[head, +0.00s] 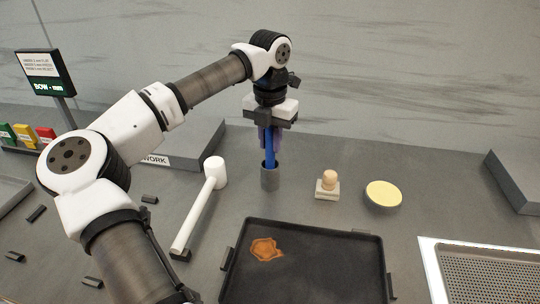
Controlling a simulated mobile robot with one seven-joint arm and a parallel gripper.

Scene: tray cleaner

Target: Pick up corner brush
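A slim blue handle (269,154), which looks like the corner brush, stands upright in a small grey cup (270,179) behind the tray. Its lower end is hidden inside the cup. My gripper (266,136) points down directly over the cup, with its fingers at the upper part of the handle. A purplish part shows between or beside the fingers. The view is too small to tell whether the fingers are closed on the handle or only around it.
A black tray (310,285) with an orange-brown stain (265,249) lies in front. A white mallet-like tool (201,207) is left of the cup. A wooden-knobbed block (328,186) and a round yellow-topped dish (383,194) are right. A perforated panel (490,275) lies front right.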

